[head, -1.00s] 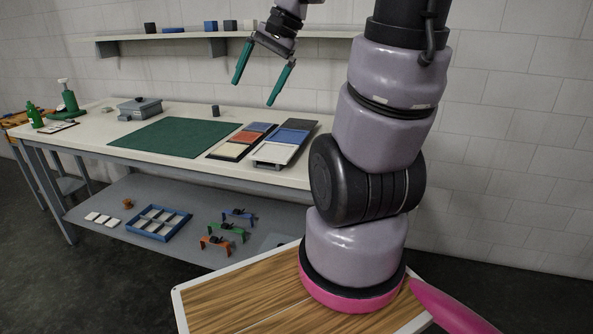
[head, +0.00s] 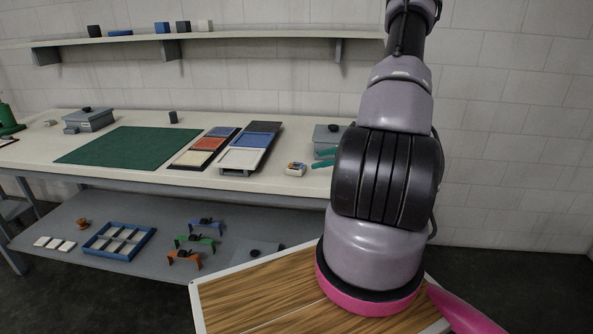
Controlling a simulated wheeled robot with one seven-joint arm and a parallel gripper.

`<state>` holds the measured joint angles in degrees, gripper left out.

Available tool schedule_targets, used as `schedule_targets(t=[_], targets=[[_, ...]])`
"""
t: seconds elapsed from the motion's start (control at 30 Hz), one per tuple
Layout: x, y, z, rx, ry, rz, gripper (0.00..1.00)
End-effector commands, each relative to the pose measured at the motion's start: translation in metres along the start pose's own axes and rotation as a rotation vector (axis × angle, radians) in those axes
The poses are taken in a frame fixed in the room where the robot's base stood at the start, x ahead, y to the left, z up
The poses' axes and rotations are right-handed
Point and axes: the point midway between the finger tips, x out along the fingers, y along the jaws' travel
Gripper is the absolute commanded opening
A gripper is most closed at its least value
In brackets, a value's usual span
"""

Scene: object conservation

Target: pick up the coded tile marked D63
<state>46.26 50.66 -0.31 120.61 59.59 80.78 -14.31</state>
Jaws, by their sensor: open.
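My gripper (head: 322,159) shows as two green fingertips, apart and with nothing seen between them, at the right end of the workbench. The rest of it is hidden behind my arm. No marking D63 can be read. Several small white tiles (head: 54,243) lie in a row at the left of the lower shelf, well away from my gripper; any codes on them are too small to read. A small white block with coloured parts (head: 295,169) sits on the bench just left of my fingertips; I cannot tell what it is.
The bench (head: 300,182) holds a green mat (head: 130,147), two trays with coloured panels (head: 204,147) (head: 243,159), and a grey box (head: 327,136) close behind my fingertips. A blue divided tray (head: 119,241) and several coloured clamp-like pieces (head: 195,241) occupy the lower shelf. A wall shelf (head: 250,41) runs above.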

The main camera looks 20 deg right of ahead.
Motion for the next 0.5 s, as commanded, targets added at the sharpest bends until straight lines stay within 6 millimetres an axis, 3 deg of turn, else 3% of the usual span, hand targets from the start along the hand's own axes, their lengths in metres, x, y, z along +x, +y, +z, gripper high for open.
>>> schedule_targets(t=[0.3,0.5], targets=[[0.044,-0.002,-0.006,0.016,-0.007,-0.009,1.0],[0.059,-0.003,-0.006,0.015,-0.006,-0.01,1.0]])
